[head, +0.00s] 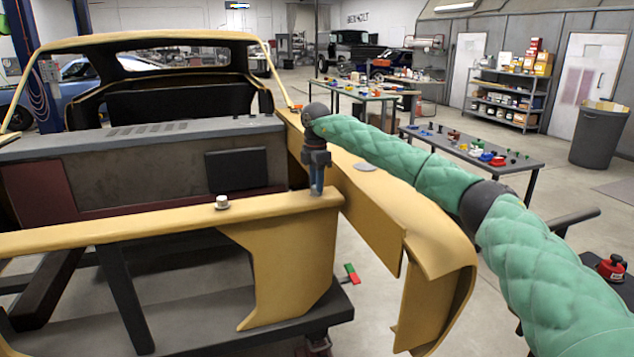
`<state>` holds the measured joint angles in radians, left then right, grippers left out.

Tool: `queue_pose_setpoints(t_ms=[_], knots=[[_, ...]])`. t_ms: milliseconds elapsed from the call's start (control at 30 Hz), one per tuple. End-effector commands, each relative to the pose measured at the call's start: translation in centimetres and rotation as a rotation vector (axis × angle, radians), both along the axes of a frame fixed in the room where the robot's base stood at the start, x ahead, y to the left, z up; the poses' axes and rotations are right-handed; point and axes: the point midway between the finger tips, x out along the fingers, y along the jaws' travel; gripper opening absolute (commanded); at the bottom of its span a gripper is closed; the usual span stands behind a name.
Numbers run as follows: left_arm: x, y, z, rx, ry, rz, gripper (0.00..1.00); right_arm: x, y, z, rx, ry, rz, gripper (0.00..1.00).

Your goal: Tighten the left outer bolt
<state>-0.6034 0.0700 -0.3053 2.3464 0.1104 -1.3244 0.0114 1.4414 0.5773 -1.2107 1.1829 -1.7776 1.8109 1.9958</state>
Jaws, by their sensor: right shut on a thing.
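The yellow front crossbeam (130,228) of a bare car body runs across the lower left. A pale round bolt head (222,202) stands upright on its top, left of my right gripper. My right gripper (316,188) points straight down at the beam's right end, apart from that pale bolt. Its fingers are shut on a bolt at that end, which they almost wholly hide; I cannot tell how far it is seated. My right arm, in quilted green covering, comes in from the right. My left gripper is not in view.
A yellow fender (400,215) flanks the beam on the right, below my right arm. A grey firewall (130,165) rises behind the beam. Tables with small coloured parts (470,145) stand farther back, with a grey bin (600,135) at right. Open floor lies between.

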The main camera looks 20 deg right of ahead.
Motion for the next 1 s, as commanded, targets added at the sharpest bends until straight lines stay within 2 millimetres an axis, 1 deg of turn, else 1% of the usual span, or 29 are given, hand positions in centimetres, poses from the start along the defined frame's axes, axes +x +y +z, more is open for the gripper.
queue_pose_setpoints(t_ms=[33, 200, 233, 300, 333, 567, 667, 767, 833, 1000], knots=[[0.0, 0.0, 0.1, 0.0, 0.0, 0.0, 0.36, 0.1, 0.2, 0.5, 0.003, -0.007, 0.001, 0.07], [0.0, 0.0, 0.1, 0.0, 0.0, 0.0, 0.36, 0.1, 0.2, 0.5, 0.003, -0.007, 0.002, 0.07], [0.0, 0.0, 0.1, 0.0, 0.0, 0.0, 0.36, 0.1, 0.2, 0.5, 0.003, -0.007, 0.002, 0.35], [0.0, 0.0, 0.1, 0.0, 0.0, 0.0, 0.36, 0.1, 0.2, 0.4, 0.003, -0.006, 0.002, 0.49], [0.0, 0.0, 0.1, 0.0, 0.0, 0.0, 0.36, 0.1, 0.2, 0.4, 0.003, -0.006, 0.002, 0.52], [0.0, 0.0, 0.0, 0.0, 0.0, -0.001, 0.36, 0.0, 0.1, 0.1, 0.001, -0.002, 0.002, 0.52], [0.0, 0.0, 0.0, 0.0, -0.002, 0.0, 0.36, 0.1, 0.1, 0.4, 0.001, -0.003, 0.002, 0.52], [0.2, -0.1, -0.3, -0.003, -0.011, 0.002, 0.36, 0.1, 0.1, 1.3, 0.002, -0.004, 0.002, 0.52], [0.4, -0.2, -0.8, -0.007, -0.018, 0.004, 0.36, 0.1, 0.1, 2.2, 0.001, -0.003, 0.001, 0.52], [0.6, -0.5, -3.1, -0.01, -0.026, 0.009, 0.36, 0.2, 0.2, 4.9, 0.001, -0.004, 0.001, 0.52]])
